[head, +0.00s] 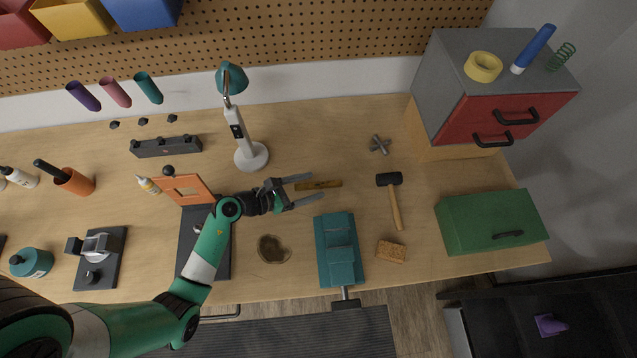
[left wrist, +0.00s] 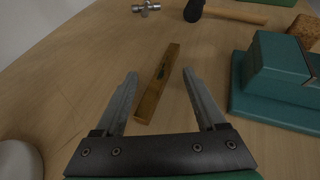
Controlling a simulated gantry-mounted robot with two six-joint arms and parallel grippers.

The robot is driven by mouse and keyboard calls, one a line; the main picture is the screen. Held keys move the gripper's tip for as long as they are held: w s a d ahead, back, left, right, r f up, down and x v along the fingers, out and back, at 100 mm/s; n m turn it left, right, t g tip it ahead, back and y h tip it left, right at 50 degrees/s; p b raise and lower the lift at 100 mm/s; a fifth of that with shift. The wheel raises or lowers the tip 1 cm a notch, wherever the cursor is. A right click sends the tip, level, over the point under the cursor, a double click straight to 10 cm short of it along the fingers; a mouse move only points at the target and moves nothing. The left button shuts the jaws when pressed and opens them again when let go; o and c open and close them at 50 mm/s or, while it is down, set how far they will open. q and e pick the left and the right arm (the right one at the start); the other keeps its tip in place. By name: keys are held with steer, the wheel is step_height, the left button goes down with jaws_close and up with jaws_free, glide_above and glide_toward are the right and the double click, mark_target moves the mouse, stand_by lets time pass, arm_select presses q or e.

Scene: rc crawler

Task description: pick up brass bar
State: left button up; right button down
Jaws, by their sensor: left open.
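The brass bar (head: 319,185) lies flat on the wooden workbench, a thin golden-brown strip, left of the mallet and above the teal vise. It also shows in the left wrist view (left wrist: 158,84), with its near end between the tips of my fingers. My left gripper (head: 306,188) is open and empty, with its two fingers pointing right toward the bar's left end. In the left wrist view the open fingers (left wrist: 160,85) stand on either side of the bar, apart from it. My right gripper is in neither view.
The teal vise (head: 338,250) stands just below the bar. A black-headed mallet (head: 393,200) and a metal cross-shaped part (head: 380,145) lie to the right. A white lamp base (head: 251,157) stands up-left of the gripper. A brown dish (head: 273,249) sits below it.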

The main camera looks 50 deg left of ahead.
arm_select(q)
steer(key=shift+w+d+f, duration=0.1)
steer(key=shift+w+f, duration=0.2)
steer(key=shift+w, duration=0.35)
jaws_close()
